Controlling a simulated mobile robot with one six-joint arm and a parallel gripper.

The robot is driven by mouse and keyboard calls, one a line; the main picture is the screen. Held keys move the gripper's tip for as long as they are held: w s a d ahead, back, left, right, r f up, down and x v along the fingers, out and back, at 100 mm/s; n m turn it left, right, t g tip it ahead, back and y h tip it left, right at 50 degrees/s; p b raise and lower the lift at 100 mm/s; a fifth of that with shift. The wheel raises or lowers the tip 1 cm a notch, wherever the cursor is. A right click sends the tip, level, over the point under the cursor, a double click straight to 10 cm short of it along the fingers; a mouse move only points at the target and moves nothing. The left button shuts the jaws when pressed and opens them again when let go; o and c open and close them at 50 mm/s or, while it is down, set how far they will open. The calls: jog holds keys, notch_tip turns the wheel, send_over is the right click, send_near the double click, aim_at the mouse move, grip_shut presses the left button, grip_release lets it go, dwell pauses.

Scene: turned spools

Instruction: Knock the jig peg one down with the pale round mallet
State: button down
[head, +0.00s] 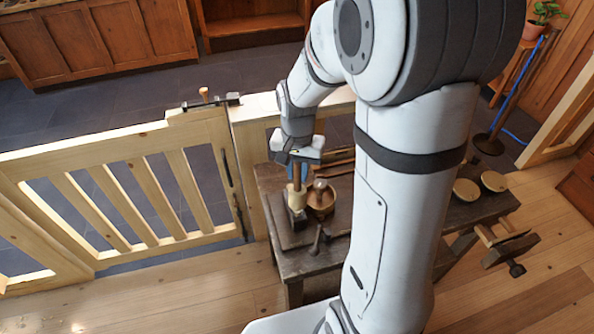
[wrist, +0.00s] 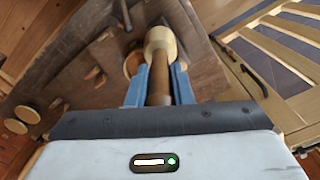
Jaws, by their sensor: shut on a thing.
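My gripper (head: 297,172) is over the wooden bench and shut on the brown handle of the mallet. The pale round mallet head (head: 297,198) points down below the fingers, close to the bench top; I cannot tell if it touches. In the wrist view the mallet handle (wrist: 159,88) lies between the blue fingers of my gripper (wrist: 160,72), with the pale head (wrist: 160,42) beyond the tips. A small upright wooden peg (head: 204,93) stands at the gate's top corner. I cannot tell whether it is the jig peg one.
A wooden bowl (head: 321,207) with a knobbed thing in or over it stands right beside the mallet head. A dark tool (head: 317,240) lies near the front of the bench (head: 296,262). Two pale discs (head: 466,189) lie at its right end. The slatted gate (head: 130,190) stands left.

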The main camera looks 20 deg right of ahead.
jog(key=shift+r, duration=0.1)
notch_tip(320, 180, up, 6)
jog(key=p, duration=0.4)
dwell(0.4)
